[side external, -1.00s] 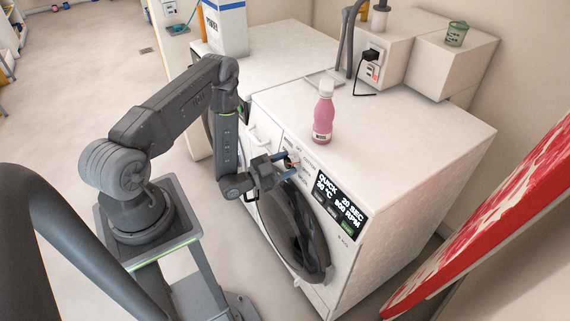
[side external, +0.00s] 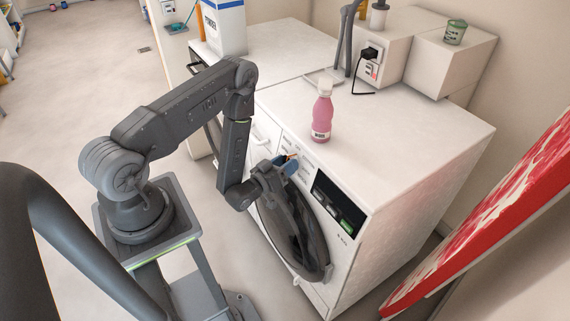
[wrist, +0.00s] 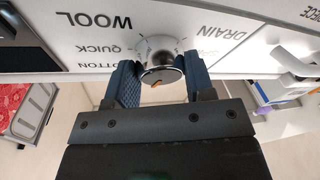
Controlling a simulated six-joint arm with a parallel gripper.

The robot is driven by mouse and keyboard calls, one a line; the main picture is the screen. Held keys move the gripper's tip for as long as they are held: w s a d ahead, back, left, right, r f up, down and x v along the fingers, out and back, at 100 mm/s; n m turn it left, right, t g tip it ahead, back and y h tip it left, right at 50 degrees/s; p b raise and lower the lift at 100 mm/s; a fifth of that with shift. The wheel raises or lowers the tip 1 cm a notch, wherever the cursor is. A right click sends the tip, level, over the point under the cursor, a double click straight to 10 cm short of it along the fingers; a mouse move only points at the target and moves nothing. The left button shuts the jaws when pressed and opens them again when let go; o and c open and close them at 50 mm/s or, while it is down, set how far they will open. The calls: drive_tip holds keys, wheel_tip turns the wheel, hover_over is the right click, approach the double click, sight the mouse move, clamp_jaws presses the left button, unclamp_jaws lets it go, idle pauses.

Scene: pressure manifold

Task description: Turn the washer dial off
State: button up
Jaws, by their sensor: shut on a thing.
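The washer (side external: 420,170) is a white front-loader with a dark round door (side external: 292,238). Its silver dial (wrist: 162,66) is on the front panel, with an orange mark on its lower face in the wrist view. Upside-down labels WOOL, QUICK, COTTON and DRAIN surround it. My gripper (side external: 284,165) is at the panel, and its blue fingers, also in the wrist view (wrist: 159,72), are shut on the dial from both sides. In the side view the fingers mostly hide the dial. The washer's display (side external: 337,200) is dark, with a green patch near its lower right.
A pink bottle (side external: 323,112) stands on the washer top near the front edge. A detergent box (side external: 224,28) stands on the neighbouring white machine. A red-and-white ironing board (side external: 490,210) leans at the right. The floor at the left is open.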

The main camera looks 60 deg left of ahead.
drive_tip(key=shift+n+y, duration=0.3)
drive_tip(key=shift+n, duration=0.7)
drive_tip(key=shift+g, duration=0.3)
drive_tip(key=o, duration=0.9)
wheel_tip(320, 180, up, 5)
drive_tip(key=shift+a+f, duration=0.1)
drive_tip(key=shift+f, duration=0.1)
drive_tip(key=s+a+r, duration=0.4)
drive_tip(key=s+a, duration=0.1)
drive_tip(key=s+a+r, duration=0.2)
drive_tip(key=a, duration=0.1)
drive_tip(key=shift+s+a+r, duration=0.2)
drive_tip(key=shift+s+a, duration=0.05)
drive_tip(key=shift+s, duration=0.15)
